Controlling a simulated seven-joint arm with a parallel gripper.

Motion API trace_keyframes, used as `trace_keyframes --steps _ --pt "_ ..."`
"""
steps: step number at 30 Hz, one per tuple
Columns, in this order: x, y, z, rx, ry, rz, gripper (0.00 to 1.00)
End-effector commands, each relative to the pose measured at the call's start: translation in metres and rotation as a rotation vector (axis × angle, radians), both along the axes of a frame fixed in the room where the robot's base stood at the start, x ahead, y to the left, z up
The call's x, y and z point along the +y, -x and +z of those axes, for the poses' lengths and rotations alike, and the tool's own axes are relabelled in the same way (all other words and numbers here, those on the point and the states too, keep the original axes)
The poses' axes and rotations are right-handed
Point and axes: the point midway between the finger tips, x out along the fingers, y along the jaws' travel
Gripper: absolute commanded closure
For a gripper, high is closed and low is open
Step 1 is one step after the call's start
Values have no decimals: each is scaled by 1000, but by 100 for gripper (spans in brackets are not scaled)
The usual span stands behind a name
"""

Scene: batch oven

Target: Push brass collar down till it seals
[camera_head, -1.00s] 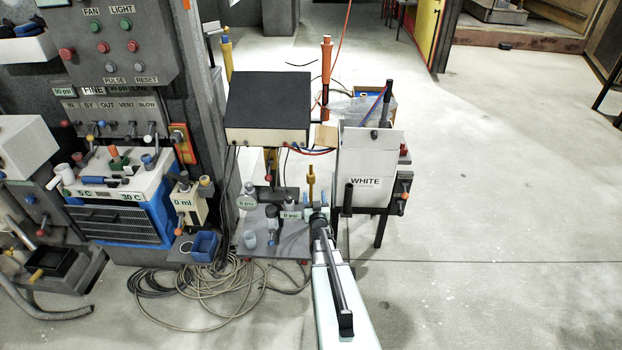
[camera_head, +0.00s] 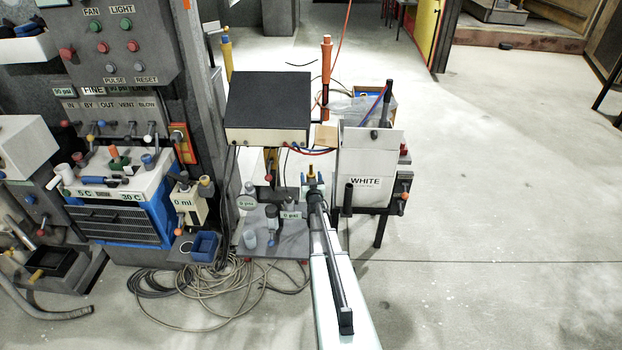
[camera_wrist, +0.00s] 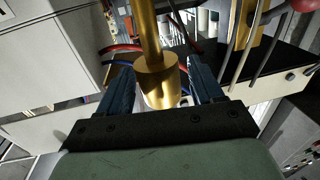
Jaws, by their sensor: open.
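The brass collar (camera_wrist: 157,84) is a wide gold cylinder on a narrower brass rod in the wrist view. In the head view only a small brass part (camera_head: 311,170) shows above the end of my arm. My gripper (camera_wrist: 160,88) is open, with one dark blue finger on each side of the collar. A gap shows at the right finger; I cannot tell whether the left one touches. My gripper also shows small in the head view (camera_head: 312,186). The collar's lower end and its seat are hidden, so I cannot tell whether it seals.
A black-topped box (camera_head: 268,105) stands just behind and left of my gripper. A white box marked WHITE (camera_head: 364,160) stands close on the right. Gauges and small fittings sit on a grey plate (camera_head: 262,248) below. Coiled cable (camera_head: 190,292) lies on the floor.

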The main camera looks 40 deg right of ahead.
Motion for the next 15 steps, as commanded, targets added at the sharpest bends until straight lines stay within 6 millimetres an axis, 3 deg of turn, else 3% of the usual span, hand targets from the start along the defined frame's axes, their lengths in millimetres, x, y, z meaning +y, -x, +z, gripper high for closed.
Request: trace_keyframes --steps 5,15 --pt "0 0 0 0 0 0 35" --pt "0 0 0 0 0 0 68"
